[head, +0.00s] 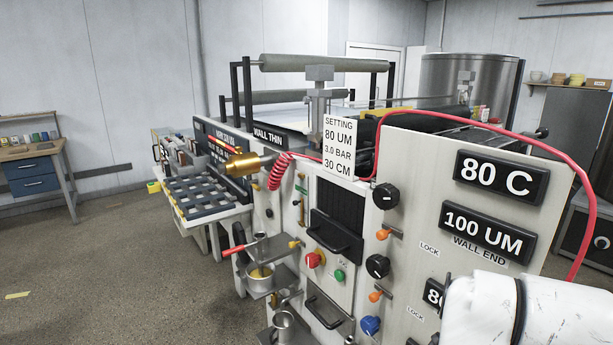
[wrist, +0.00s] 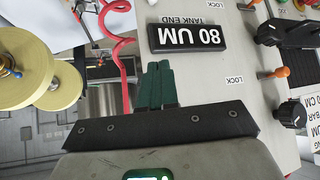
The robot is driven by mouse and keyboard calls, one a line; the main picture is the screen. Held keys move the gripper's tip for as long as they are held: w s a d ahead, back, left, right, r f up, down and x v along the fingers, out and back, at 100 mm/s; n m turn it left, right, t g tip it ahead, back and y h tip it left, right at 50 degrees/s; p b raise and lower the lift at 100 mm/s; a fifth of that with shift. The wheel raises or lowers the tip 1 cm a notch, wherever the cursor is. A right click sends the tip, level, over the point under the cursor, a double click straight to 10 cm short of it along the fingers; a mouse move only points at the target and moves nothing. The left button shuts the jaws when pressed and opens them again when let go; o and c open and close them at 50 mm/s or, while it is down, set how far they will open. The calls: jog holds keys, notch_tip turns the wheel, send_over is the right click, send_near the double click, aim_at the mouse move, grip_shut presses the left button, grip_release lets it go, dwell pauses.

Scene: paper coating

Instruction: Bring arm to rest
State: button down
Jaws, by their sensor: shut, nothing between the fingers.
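My gripper (wrist: 156,84) shows in the wrist view with its two dark green fingers together and nothing between them. The fingers point at the pale panel of the coating machine, below an upside-down "80 UM" display (wrist: 187,37) marked TANK END. I cannot tell the exact gap to the panel. In the head view my white arm (head: 540,312) crosses the lower right corner, in front of the machine's panel (head: 400,160). It covers part of a lower display (head: 433,296). The fingers cannot be made out in the head view.
A red coiled hose (wrist: 119,45) hangs left of my fingers in the wrist view, with yellowish rolls (wrist: 62,88) farther left. Black knobs (head: 378,266) and orange lock levers (head: 376,295) stick out of the panel. The floor (head: 110,270) at left is open.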

jog(key=s+d+f+n+g+y, duration=0.1)
jog(key=s+d+f+n+g, duration=0.1)
jog(key=s+f, duration=0.6)
jog(key=s+d+f+n+g, duration=0.1)
jog(key=s+f+n, duration=0.3)
jog(key=f, duration=0.7)
jog(key=s+a+f+g+y, duration=0.1)
jog(key=s+a+f, duration=0.1)
jog(key=s+f, duration=0.3)
jog(key=s+a+f+g+y, duration=0.2)
jog(key=s+f, duration=0.4)
jog(key=s, duration=0.5)
jog(key=shift+s+a+f, duration=0.2)
jog(key=shift+a, duration=0.45)
